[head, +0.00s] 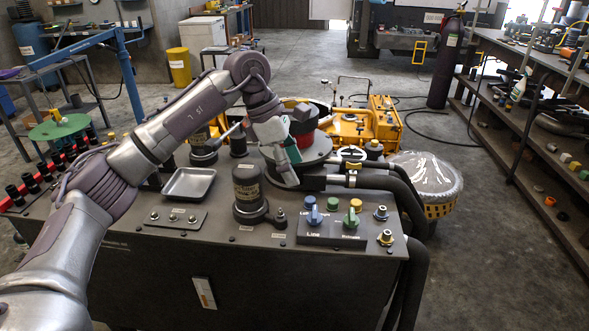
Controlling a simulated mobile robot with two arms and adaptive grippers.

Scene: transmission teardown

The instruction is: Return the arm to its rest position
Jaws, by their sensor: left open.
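My left arm (160,135) comes in from the lower left, rises to a bent elbow and reaches down over the dark machine bench. My left gripper (286,172) points down at the end of it, beside the round grey plate (318,152) on the bench top. The jaws are open. The fingertips are small here, and I cannot tell whether they touch the plate's edge or hang just above the bench. I see nothing held in them. My right arm and gripper are not in view.
The bench top (215,228) carries a metal tray (189,184), a dark cylinder (248,190) and a knob panel (333,228). Thick hoses (405,200) run down its right side. A blue frame (122,60) stands left. A yellow machine (372,122) stands behind. Open floor lies right.

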